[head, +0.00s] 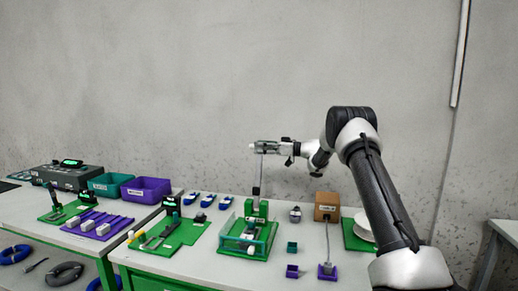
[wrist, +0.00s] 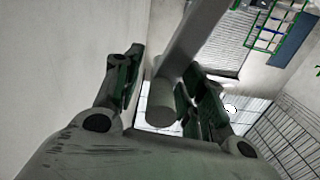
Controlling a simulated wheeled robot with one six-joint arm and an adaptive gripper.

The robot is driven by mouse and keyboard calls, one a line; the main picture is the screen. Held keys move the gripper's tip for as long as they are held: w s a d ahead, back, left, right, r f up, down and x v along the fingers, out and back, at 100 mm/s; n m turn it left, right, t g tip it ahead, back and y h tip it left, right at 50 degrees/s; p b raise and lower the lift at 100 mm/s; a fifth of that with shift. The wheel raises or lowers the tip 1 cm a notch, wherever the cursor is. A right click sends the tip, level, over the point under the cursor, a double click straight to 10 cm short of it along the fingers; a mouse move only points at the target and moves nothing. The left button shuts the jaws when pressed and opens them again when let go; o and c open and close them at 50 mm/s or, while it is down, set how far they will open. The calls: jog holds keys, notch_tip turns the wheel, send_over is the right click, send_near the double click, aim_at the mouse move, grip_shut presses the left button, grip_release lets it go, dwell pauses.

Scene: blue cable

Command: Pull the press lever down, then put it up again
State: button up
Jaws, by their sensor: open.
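The press (head: 244,236) is a green frame with clear sides, standing on the front middle of the table. Its thin grey lever (head: 262,172) points nearly straight up from a green block at the back. My gripper (head: 256,147) is at the lever's top end, lying roughly level and pointing left. In the wrist view the grey lever (wrist: 196,36) runs down between the two dark fingers, with a round end (wrist: 163,103) near the palm. The fingers are apart; whether either touches the lever I cannot tell.
Small blue parts (head: 207,200), green boards and bins (head: 146,190) fill the left.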

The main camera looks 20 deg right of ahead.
jog(key=shift+w+a, duration=0.25)
jog(key=shift+a, duration=0.25)
jog(key=shift+c, duration=0.5)
grip_shut()
jog(key=shift+s+r, duration=0.1)
